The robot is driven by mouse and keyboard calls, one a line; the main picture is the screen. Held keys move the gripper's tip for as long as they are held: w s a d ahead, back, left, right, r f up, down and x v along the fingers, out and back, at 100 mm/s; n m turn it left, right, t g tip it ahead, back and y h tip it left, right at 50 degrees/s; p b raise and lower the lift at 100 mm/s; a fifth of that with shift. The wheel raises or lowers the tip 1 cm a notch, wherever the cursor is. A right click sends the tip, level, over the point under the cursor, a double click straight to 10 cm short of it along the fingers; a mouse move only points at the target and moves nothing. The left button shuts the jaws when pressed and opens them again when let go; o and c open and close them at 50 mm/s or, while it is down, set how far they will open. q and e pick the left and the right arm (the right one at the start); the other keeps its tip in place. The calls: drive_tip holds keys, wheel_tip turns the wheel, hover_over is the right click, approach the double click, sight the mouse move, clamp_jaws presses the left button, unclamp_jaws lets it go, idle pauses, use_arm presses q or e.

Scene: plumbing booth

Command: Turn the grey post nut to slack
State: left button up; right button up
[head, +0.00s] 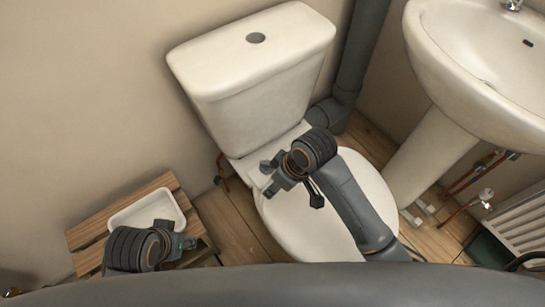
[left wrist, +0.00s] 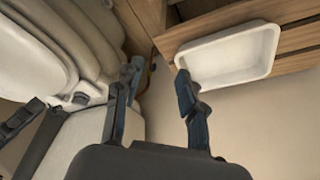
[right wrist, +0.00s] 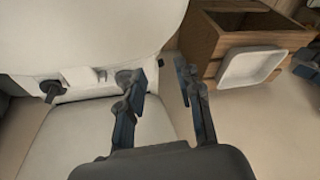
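The white toilet's seat and lid (head: 350,185) are down. At the back of the seat, the right wrist view shows a white hinge block (right wrist: 84,76) and a dark post-like piece (right wrist: 50,89). The left wrist view shows a small grey round piece (left wrist: 80,98) at the hinge. I cannot tell which of these is the grey post nut. My right gripper (head: 268,178) is above the rear of the seat, open and empty; its fingers also show in the right wrist view (right wrist: 157,75). My left gripper (head: 184,243) is open and empty beside the white tray (head: 128,214).
The cistern (head: 250,85) rises behind the seat. A wooden crate (head: 90,228) bears the tray at left. A grey waste pipe (head: 350,70), basin pedestal (head: 430,155), copper pipes (head: 465,180) and radiator (head: 520,225) stand at right. Floor shows between crate and toilet.

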drive_tip(key=w+a+r+n+g+h, duration=0.1)
drive_tip(key=w+a+r+n+h, duration=0.2)
drive_tip(key=w, duration=0.4)
wheel_tip(320, 180, up, 3)
drive_tip(key=n, duration=0.2)
hover_over(267, 165)
drive_tip(key=d, duration=0.1)
drive_tip(key=shift+h, duration=0.3)
drive_tip(key=f+b, duration=0.1)
drive_tip(key=f, duration=0.3)
drive_tip(key=f+b, duration=0.1)
drive_tip(key=f, duration=0.3)
drive_tip(key=shift+w+d+f, duration=0.1)
drive_tip(key=shift+w+d, duration=0.05)
drive_tip(key=shift+d, duration=0.05)
wheel_tip(267, 165, down, 5)
drive_tip(key=shift+r+b, duration=0.1)
drive_tip(key=shift+b, duration=0.85)
use_arm(q)
drive_tip(key=w+d+r+t, duration=0.1)
drive_tip(key=w+t, duration=0.1)
drive_tip(key=w, duration=0.2)
drive_tip(key=w+d+r+t+h, duration=0.1)
drive_tip(key=w+d+t, duration=0.1)
drive_tip(key=w+t, duration=0.1)
drive_tip(key=shift+w+d+r, duration=0.15)
drive_tip(key=shift+w+r, duration=0.15)
drive_tip(key=shift+w, duration=0.6)
use_arm(e)
drive_tip(key=shift+f, duration=0.3)
